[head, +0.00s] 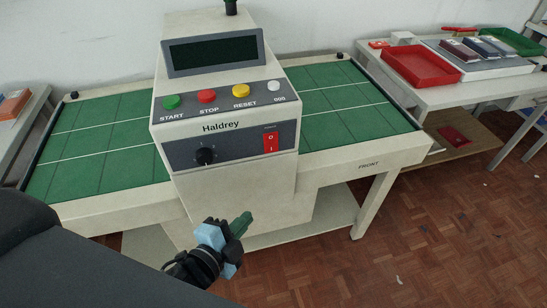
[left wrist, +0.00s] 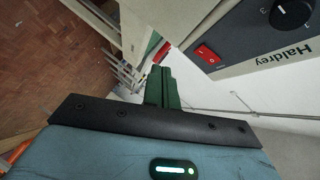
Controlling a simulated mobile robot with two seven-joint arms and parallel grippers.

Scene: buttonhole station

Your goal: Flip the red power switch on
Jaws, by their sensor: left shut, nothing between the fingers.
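The red power switch (head: 271,142) is a rocker on the dark front panel of the Haldrey machine (head: 225,195), right of a black knob (head: 205,156). It also shows in the left wrist view (left wrist: 207,54), above and right of my fingers. My left gripper (head: 241,223) is shut and empty, with green fingers together; they also show in the left wrist view (left wrist: 163,86). In the head view it is in front of the machine, below the switch and apart from it. The rocker's position is too small to tell. My right gripper is not in view.
Green, red, yellow and white buttons (head: 207,96) line the machine's sloped top under a dark display (head: 212,53). Green table wings (head: 340,100) extend on both sides. A side table at right holds a red tray (head: 420,67). The wooden floor (head: 440,230) in front is mostly clear.

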